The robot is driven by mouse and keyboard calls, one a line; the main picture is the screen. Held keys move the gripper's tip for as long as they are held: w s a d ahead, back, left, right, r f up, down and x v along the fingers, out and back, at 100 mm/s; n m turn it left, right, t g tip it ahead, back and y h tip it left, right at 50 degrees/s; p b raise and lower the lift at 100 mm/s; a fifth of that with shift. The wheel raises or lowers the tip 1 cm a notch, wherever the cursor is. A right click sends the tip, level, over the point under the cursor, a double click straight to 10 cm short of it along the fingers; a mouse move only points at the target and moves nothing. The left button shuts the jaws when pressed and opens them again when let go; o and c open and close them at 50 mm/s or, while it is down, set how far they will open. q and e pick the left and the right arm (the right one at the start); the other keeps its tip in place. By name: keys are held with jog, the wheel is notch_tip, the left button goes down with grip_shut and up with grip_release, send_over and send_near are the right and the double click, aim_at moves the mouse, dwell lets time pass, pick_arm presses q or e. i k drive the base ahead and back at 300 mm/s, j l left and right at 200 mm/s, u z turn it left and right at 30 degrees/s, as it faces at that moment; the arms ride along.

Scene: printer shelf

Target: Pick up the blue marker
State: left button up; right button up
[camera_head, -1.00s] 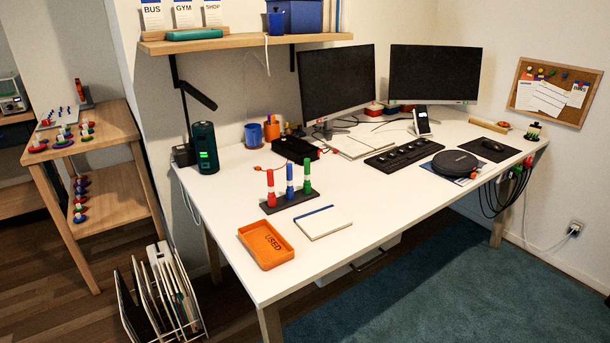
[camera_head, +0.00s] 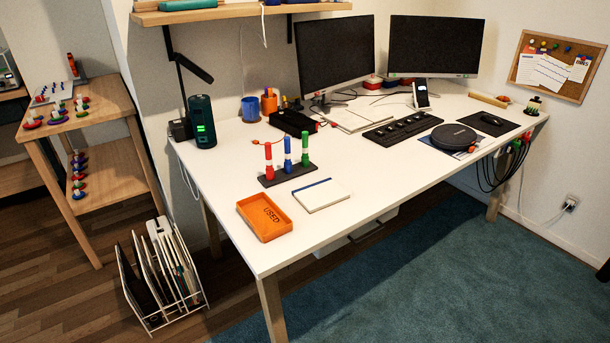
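The blue marker (camera_head: 287,151) stands upright in a dark holder (camera_head: 290,175) on the white desk. A red marker (camera_head: 268,159) stands to its left and a green marker (camera_head: 305,148) to its right in the same holder. The blue marker has a white band near its lower part. Neither of my grippers shows in the head view.
An orange tray (camera_head: 264,217) marked USED and a notepad (camera_head: 321,194) lie in front of the holder on the desk (camera_head: 350,225). A dark green cylinder (camera_head: 201,121), a blue cup (camera_head: 250,109) and a black box (camera_head: 293,122) stand behind.

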aim_at(287, 139)
jog(key=l+u, duration=0.1)
jog(key=u, duration=0.25)
jog(key=l+u, duration=0.1)
jog(key=u, duration=0.3)
jog(key=l+u, duration=0.15)
jog(key=u, duration=0.2)
jog(key=l+u, duration=0.7)
jog(key=l, duration=0.15)
jog(key=k+l+u, duration=0.1)
jog(key=l, duration=0.2)
jog(key=k+l, duration=0.1)
jog(key=l, duration=0.15)
jog(key=k+l+u, duration=0.15)
jog(key=l, duration=0.15)
